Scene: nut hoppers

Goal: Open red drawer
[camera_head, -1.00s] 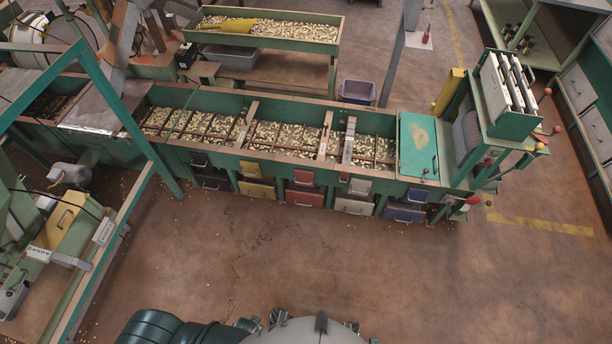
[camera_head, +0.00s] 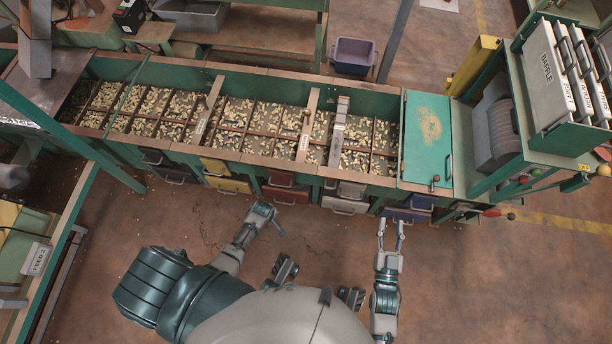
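Two red drawers are stacked in the front of the long green hopper bench: an upper one (camera_head: 282,178) and a lower one (camera_head: 286,195). Both look shut, with grey handles on their fronts. My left gripper (camera_head: 270,218) is on the near side of the lower red drawer, in front of it and a little left, apart from the handle as far as I can tell. Its finger gap is hard to make out. My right gripper (camera_head: 391,225) is open and empty, in front of the blue drawer (camera_head: 405,214), well right of the red ones.
Yellow drawers (camera_head: 228,185) are left of the red ones, white drawers (camera_head: 345,205) right. The bench top (camera_head: 250,157) holds nuts in divided bins. A green lid (camera_head: 427,140) and a baffle rack (camera_head: 555,75) stand at the right. The floor in front is open.

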